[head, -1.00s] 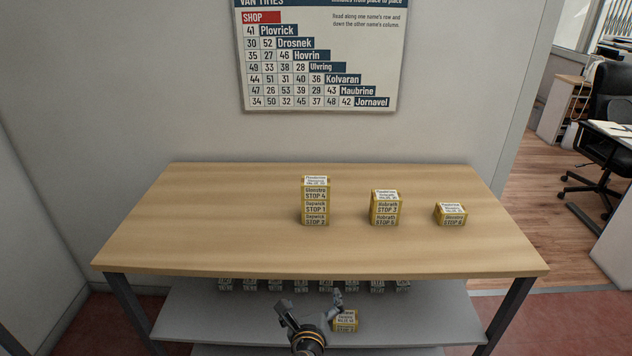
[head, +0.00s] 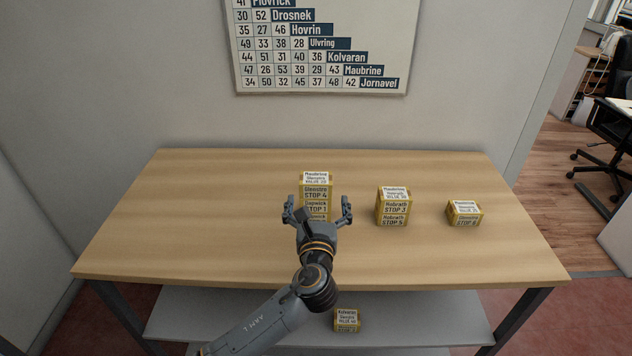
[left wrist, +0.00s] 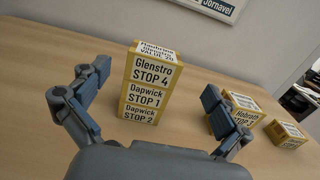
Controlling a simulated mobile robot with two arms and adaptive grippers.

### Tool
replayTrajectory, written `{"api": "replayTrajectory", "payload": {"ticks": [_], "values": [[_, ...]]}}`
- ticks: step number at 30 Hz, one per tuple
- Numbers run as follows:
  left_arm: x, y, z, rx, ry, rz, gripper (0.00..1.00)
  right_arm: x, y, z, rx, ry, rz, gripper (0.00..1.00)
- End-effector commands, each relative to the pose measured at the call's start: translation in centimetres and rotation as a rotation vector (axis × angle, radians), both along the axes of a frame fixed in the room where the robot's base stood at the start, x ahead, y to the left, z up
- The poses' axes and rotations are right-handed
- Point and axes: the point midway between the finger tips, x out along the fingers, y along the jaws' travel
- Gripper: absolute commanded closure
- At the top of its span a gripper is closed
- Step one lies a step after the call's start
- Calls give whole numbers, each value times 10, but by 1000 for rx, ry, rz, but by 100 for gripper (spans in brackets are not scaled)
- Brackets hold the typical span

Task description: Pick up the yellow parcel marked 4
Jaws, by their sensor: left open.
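The yellow parcel marked STOP 4 (head: 316,190) is the top box of a stack on the table. In the left wrist view this parcel (left wrist: 153,70) reads "Glenstro STOP 4" and rests on the STOP 1 parcel (left wrist: 146,97), with the STOP 2 parcel (left wrist: 138,115) at the bottom. My left gripper (head: 318,208) is open and empty in front of the stack. In the left wrist view its fingers (left wrist: 150,98) stand apart, one to each side of the stack, with the stack beyond them. My right gripper is not in view.
To the right stand a two-parcel stack, STOP 3 (head: 394,207) on STOP 5 (head: 393,221), and a single parcel (head: 464,213). The wooden table (head: 200,220) is clear at the left. Another yellow parcel (head: 346,319) sits on the lower shelf. A chart (head: 320,50) hangs behind.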

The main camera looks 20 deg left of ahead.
Motion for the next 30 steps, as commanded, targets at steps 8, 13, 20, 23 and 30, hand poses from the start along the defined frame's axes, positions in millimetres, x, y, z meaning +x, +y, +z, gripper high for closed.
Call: {"api": "replayTrajectory", "payload": {"ticks": [8, 13, 20, 23, 30], "values": [[28, 8, 0, -1, 0, 0, 0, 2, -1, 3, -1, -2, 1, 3], [47, 18, 4, 0, 0, 2, 0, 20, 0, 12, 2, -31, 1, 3], [73, 26, 3, -1, 0, 0, 0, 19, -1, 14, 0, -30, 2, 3], [76, 27, 2, 0, 1, 0, 0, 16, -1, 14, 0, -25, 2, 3], [76, 27, 2, -1, 1, 0, 12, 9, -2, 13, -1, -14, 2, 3]]}}
